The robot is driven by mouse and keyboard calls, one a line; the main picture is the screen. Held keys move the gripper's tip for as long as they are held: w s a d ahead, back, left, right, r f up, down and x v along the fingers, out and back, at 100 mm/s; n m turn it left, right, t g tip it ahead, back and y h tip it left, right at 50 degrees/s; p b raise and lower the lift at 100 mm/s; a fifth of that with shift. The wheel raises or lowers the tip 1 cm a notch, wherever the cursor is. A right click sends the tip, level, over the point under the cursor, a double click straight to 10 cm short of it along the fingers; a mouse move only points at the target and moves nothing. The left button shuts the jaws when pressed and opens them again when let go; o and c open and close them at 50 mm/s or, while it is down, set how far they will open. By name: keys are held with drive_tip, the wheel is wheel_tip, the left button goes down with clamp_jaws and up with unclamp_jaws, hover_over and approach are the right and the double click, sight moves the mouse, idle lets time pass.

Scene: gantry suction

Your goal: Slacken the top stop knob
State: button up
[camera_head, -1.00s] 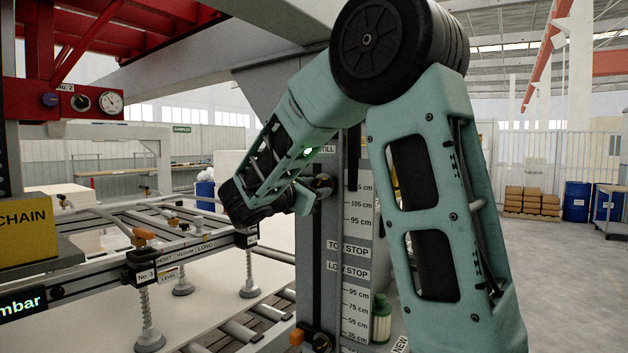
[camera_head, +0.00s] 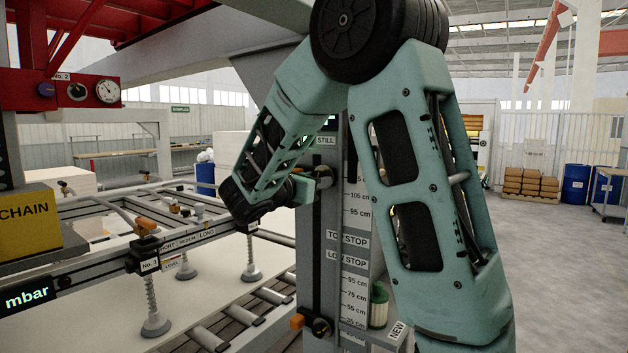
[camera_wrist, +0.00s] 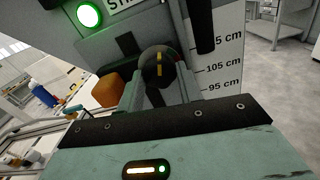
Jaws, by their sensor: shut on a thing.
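The top stop knob (camera_wrist: 157,68) is round and black with a yellow line across its face, which stands about upright in the wrist view. It sits on the grey scale column, and in the head view it shows small (camera_head: 324,176) above the "TOP STOP" label (camera_head: 347,240). My gripper (camera_wrist: 160,84) is shut on the knob, one finger on each side of it. In the head view my gripper (camera_head: 306,186) reaches the column from the left, and my forearm hides part of it. An orange block (camera_wrist: 118,92) is just left of the knob.
The low stop knob (camera_head: 321,327) is further down the column, with an orange block (camera_head: 297,321) beside it. A green lamp (camera_wrist: 89,16) is lit above left of the knob. The suction frame (camera_head: 185,240) extends left. Open floor (camera_head: 560,270) lies right.

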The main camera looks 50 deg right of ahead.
drive_tip(key=o, duration=1)
drive_tip(key=shift+a, duration=0.1)
drive_tip(key=shift+s+a+b, duration=0.2)
drive_tip(key=shift+a+b, duration=0.4)
drive_tip(key=shift+a, duration=2.3)
drive_tip(key=shift+s+a+b, duration=0.25)
drive_tip(key=shift+a+b, duration=0.35)
drive_tip(key=shift+a, duration=2.25)
drive_tip(key=shift+s+a+b, duration=0.2)
drive_tip(key=shift+a+b, duration=0.4)
drive_tip(key=shift+a, duration=2.3)
